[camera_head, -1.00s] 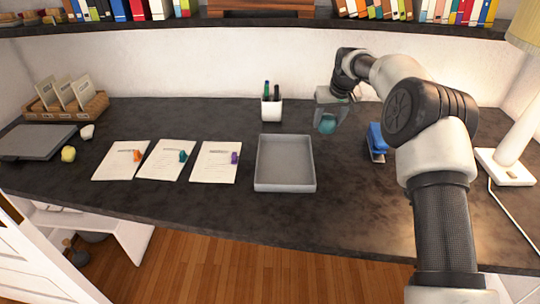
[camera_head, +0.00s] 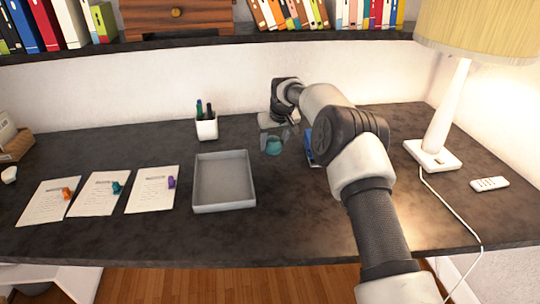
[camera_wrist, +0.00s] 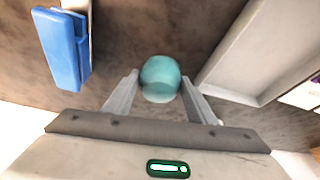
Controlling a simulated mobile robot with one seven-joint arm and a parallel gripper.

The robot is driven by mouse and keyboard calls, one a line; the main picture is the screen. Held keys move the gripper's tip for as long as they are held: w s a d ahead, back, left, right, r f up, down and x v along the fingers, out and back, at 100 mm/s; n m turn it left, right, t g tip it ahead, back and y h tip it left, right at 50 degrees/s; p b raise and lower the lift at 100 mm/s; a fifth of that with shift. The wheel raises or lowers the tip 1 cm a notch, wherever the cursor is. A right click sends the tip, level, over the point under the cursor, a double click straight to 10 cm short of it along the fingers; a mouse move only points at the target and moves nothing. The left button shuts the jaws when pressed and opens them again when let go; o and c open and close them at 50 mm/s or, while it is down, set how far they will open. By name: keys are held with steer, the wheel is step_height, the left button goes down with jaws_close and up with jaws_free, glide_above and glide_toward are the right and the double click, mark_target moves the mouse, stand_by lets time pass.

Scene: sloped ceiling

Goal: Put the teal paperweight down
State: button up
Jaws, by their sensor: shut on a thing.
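The teal paperweight (camera_head: 273,146) is a rounded, smooth piece held over the desk between the tray and the blue stapler. In the wrist view the paperweight (camera_wrist: 160,76) sits between the two grey fingers of my gripper (camera_wrist: 162,88), with its far part sticking out past the tips. My gripper (camera_head: 274,138) is shut on it. It is close to the dark desk top (camera_head: 290,205), but I cannot tell whether the paperweight touches it.
A grey open tray (camera_head: 224,207) stands empty to the left. The blue stapler (camera_wrist: 63,47) lies to the right in the head view, partly behind my arm. A white pen cup (camera_head: 206,129) stands behind the tray. Papers with small coloured pieces lie at left; a lamp (camera_head: 432,156) stands at right.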

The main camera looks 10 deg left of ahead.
mark_target(274, 152)
steer(key=shift+f, duration=2.3)
steer(key=shift+f+b, duration=0.1)
steer(key=shift+b, duration=0.2)
steer(key=o, duration=1.4)
steer(key=shift+f, duration=0.1)
steer(key=shift+c, duration=0.2)
